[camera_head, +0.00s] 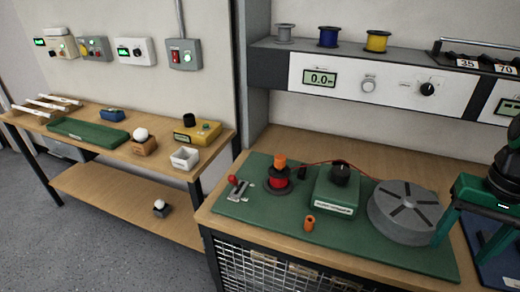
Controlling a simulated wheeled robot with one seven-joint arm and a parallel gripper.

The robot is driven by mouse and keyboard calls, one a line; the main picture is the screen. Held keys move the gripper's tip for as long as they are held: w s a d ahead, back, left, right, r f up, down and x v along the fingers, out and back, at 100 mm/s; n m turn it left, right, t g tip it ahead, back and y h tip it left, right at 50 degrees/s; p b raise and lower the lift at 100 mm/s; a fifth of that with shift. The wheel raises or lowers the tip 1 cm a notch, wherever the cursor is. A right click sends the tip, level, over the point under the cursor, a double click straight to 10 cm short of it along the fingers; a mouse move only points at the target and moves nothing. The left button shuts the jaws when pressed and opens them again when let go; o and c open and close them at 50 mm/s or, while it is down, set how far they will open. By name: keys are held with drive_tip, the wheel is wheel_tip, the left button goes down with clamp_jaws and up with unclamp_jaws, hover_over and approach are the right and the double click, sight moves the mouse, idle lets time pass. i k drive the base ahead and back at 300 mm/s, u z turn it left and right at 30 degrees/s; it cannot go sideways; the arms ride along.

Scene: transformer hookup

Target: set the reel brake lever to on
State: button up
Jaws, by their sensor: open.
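The reel brake lever (235,188) is a small grey metal piece with a red knob, at the left end of the green board (262,218) on the right-hand bench. Its on and off marks are too small to read. A reel of red wire (278,179) with an orange top stands just right of it. My gripper (463,247) is at the right edge of the view, with two green fingers pointing down and spread apart. It is empty and well to the right of the lever, beside the grey disc. Part of it is cut off by the frame.
On the board are a green box with a black knob (337,188), an orange piece (309,223) and a large grey slotted disc (404,208), between lever and gripper. A red wire runs behind the box. A shelf with a meter panel (375,80) overhangs the back.

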sight(232, 179)
drive_tip(key=k, duration=1)
drive_tip(key=u, duration=0.85)
drive_tip(key=i, duration=1.25)
drive_tip(key=z, duration=0.85)
